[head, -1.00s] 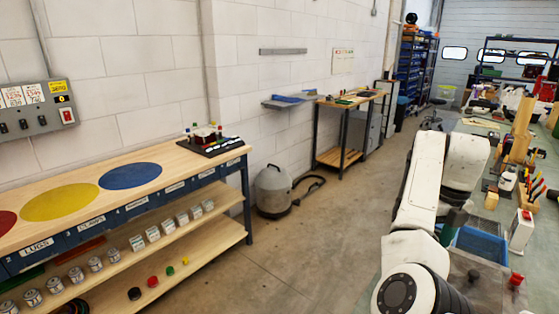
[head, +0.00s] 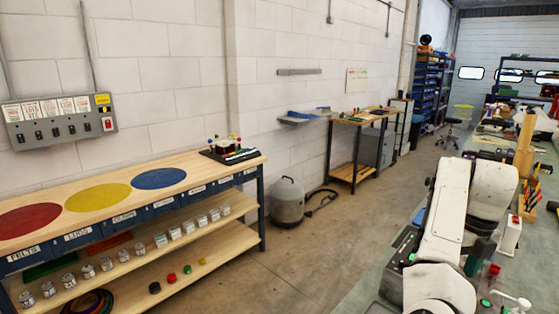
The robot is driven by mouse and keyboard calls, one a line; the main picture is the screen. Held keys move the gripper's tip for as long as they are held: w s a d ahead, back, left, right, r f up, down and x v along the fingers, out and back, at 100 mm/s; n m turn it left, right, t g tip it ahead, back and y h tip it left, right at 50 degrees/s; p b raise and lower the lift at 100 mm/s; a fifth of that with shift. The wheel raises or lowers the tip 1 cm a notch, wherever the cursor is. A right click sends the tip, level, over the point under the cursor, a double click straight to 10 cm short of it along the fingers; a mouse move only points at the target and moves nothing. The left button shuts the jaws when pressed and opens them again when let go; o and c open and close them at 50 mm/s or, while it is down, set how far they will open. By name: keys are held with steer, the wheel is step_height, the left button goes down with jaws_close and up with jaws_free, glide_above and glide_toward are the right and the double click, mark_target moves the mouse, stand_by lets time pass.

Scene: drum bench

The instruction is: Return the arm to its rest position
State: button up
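My white arm (head: 447,222) stands at the right of the head view, folded with its bend uppermost, over the right-hand bench. Its lower part runs out of the bottom edge. My gripper is not visible, so what it holds cannot be seen. The arm hides part of the bench behind it.
A wooden bench (head: 110,182) with red, yellow and blue discs (head: 158,178) stands at the left, with jars on its shelf. A grey canister vacuum (head: 288,202) sits on the floor. The right bench (head: 374,268) holds a dark green bottle (head: 479,254). The aisle floor (head: 330,235) is clear.

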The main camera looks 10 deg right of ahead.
steer(key=s+d+f+n+h, duration=0.1)
steer(key=s+f+n+h, duration=0.3)
steer(key=f+n, duration=0.55)
steer(key=s+a+f+n+t, duration=0.1)
steer(key=s+a+f+n, duration=0.2)
steer(key=n, duration=0.3)
steer(key=s+a+f+n+t, duration=0.1)
steer(key=s+a+f+n, duration=0.2)
steer(key=s+a+n, duration=0.1)
steer(key=s+a+f+n+t+y, duration=0.1)
steer(key=s+a+n, duration=0.3)
steer(key=n, duration=0.4)
steer(key=shift+s+a+f+t, duration=0.15)
steer(key=shift+s+f+t, duration=0.1)
steer(key=shift+f, duration=0.2)
steer(key=shift+s+a+f+t, duration=0.15)
steer(key=shift+s+f, duration=0.1)
steer(key=shift+f, duration=0.2)
steer(key=s+a+f+n+y, duration=0.2)
steer(key=s+a+n+y, duration=0.1)
steer(key=s+a+n, duration=0.65)
steer(key=s+d+f+g, duration=0.1)
steer(key=s+f+g, duration=0.2)
steer(key=s+f, duration=0.2)
steer(key=s, duration=0.3)
steer(key=shift+s+m+h, duration=0.3)
steer(key=shift+m, duration=0.1)
steer(key=shift+c, duration=0.4)
